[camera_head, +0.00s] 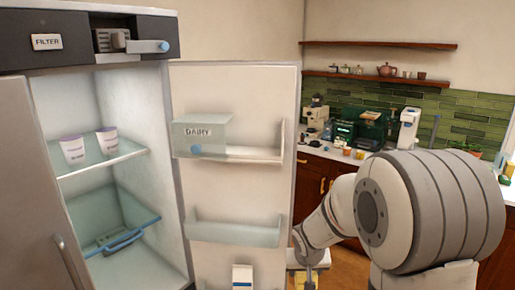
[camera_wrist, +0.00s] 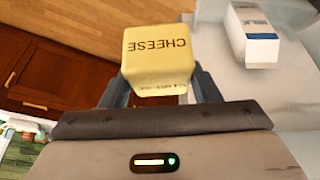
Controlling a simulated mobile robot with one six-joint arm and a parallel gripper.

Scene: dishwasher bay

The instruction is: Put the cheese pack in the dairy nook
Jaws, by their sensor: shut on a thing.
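The cheese pack (camera_wrist: 157,52) is a pale yellow block with "CHEESE" printed on it, upside down in the wrist view. My gripper (camera_wrist: 160,88) is shut on it, with one dark finger on each side. The dairy nook (camera_head: 205,133) is a translucent box labelled "DAIRY", high on the inside of the open fridge door, with a blue knob at its lower front. Its cover looks shut. My arm reaches down at the right of the door, below the nook's height.
The fridge door (camera_head: 270,85) stands open. A milk carton (camera_head: 242,277) is low on the door and also shows in the wrist view (camera_wrist: 255,38). Two cups (camera_head: 74,150) (camera_head: 107,141) stand on a fridge shelf (camera_head: 120,153). A counter with appliances lies behind my arm.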

